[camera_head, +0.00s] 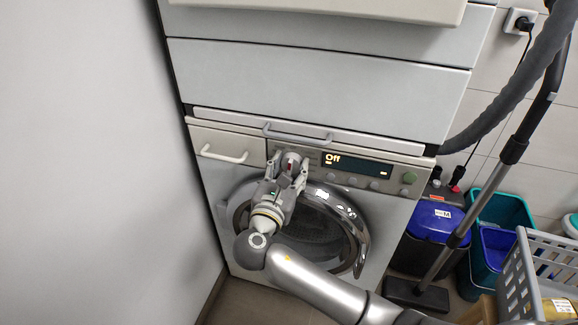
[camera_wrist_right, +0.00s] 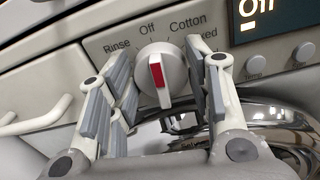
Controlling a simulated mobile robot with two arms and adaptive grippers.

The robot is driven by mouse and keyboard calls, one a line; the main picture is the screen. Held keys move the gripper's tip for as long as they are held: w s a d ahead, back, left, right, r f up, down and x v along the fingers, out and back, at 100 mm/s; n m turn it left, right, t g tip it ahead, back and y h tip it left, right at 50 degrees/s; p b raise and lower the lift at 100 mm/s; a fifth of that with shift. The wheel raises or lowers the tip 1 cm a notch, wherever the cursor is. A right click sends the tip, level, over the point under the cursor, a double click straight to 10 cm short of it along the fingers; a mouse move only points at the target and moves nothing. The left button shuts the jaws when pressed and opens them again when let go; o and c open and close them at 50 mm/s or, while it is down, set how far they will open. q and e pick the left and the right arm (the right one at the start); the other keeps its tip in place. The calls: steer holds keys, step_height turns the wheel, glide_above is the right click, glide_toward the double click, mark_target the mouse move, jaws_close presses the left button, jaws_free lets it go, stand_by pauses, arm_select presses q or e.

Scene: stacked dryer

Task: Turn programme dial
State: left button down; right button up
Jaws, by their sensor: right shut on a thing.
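The programme dial (camera_wrist_right: 162,62) is a round white knob with a red marker on its grip bar. It sits on the machine's front panel below the printed word "Off", with "Rinse" to its left and "Cotton" to its right. The bar is close to upright. The display (camera_head: 370,167) beside it reads "Off". My right gripper (camera_head: 290,162) reaches the panel from below, its fingers on either side of the dial and shut on it. In the head view the fingers partly hide the dial. My left gripper is not in view.
The round door (camera_head: 362,238) is below my right gripper. A drawer handle (camera_head: 224,155) juts out at left, and another handle (camera_head: 290,134) is just above the dial. A vacuum tube (camera_head: 490,190), bins and a grey basket (camera_head: 522,275) crowd the right. A wall closes the left.

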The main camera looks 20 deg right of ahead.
steer(key=shift+m+p, duration=0.5)
steer(key=shift+m, duration=0.7)
steer(key=shift+s+m, duration=0.1)
steer(key=shift+m, duration=1.3)
steer(key=shift+d+f+m, duration=0.1)
steer(key=shift+m, duration=1.5)
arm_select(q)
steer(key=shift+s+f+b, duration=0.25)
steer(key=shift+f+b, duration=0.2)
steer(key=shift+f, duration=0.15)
arm_select(e)
steer(key=shift+m, duration=1.2)
steer(key=o, duration=1)
